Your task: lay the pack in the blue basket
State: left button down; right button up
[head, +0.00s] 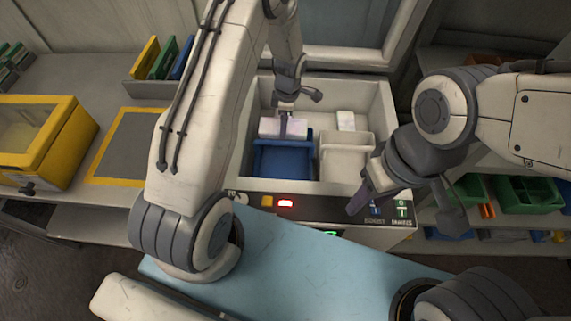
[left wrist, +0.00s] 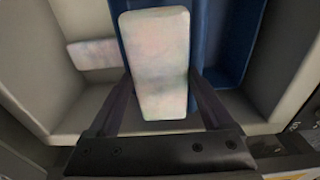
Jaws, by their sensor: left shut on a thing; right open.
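A pale, whitish pack (left wrist: 155,62) is between the fingers of my left gripper (left wrist: 157,115) in the left wrist view. My left gripper is shut on it. In the head view the held pack (head: 268,128) shows at the far edge of the blue basket (head: 285,160), partly hidden by my left gripper (head: 285,125). The left wrist view shows the blue basket (left wrist: 240,40) beneath and beside the pack; I cannot tell whether they touch. My right gripper (head: 365,200) is open and empty over the front panel, right of the white basket.
A white basket (head: 345,155) stands right of the blue one inside the pale bin (head: 380,100). Another pale pack (head: 346,120) lies behind it. The front panel (head: 320,208) carries a red light. A yellow-framed box (head: 45,140) stands at left, green bins (head: 525,195) at right.

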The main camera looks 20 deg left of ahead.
pick_arm(q)
jog(key=shift+w+f, duration=0.55)
jog(key=shift+f, duration=0.35)
jog(key=shift+s+f, duration=0.1)
jog(key=shift+f, duration=0.2)
jog(key=p, duration=0.2)
send_over(284, 156)
jog(key=f, duration=0.8)
jog(key=shift+w+f, duration=0.3)
jog(key=shift+w, duration=0.1)
pick_arm(e)
jog(key=shift+w+r, duration=0.35)
jog(key=shift+r, duration=0.15)
pick_arm(q)
jog(key=shift+f, duration=0.1)
jog(key=shift+f+b, duration=0.5)
jog(key=shift+b, duration=0.45)
pick_arm(e)
jog(key=shift+f, duration=0.7)
pick_arm(q)
jog(key=shift+f, duration=0.1)
pick_arm(e)
jog(key=shift+f, duration=0.1)
